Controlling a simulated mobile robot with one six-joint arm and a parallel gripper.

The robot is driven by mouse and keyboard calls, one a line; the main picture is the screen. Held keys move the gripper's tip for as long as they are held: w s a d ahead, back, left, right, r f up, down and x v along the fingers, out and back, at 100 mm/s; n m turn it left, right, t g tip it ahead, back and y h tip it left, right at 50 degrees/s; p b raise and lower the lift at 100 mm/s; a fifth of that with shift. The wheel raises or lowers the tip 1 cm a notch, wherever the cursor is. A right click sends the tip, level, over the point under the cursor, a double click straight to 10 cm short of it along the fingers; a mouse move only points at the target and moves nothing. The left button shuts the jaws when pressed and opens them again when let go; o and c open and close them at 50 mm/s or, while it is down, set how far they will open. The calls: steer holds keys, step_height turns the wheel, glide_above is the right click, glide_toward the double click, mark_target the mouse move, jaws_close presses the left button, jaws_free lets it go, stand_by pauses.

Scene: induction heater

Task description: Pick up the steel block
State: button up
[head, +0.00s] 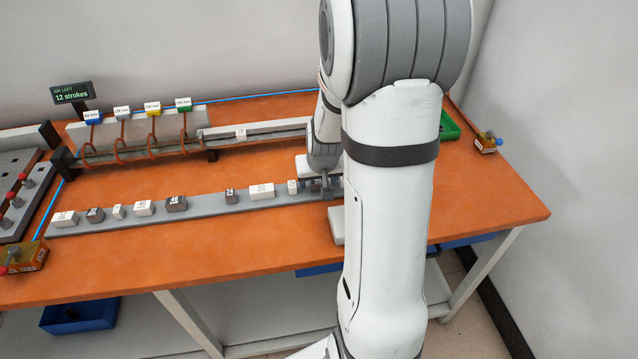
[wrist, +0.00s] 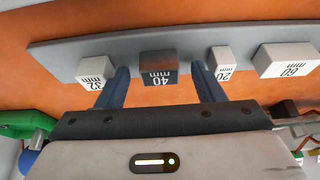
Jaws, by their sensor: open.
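A dark steel-looking block marked 40 mm (wrist: 158,68) sits on a grey rail (wrist: 140,44) in the wrist view. My gripper (wrist: 162,86) is open, with one blue finger to each side of this block and visible gaps between. The fingertips reach close to the neighbouring white blocks. In the head view my gripper (head: 325,184) is at the right part of the rail, and my arm hides much of that spot. Other dark blocks stand further left on the rail: one marked 48 (head: 176,204), one marked 24 (head: 230,196) and another (head: 95,215).
White blocks marked 32 (wrist: 95,71), 20 (wrist: 221,64) and 60 (wrist: 286,61) stand close beside the dark block. A rack with coils (head: 130,150) runs behind the rail. A green bin (head: 449,126) is at the back right.

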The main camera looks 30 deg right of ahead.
steer(key=shift+c, duration=0.3)
steer(key=c, duration=1.2)
steer(key=shift+o, duration=0.2)
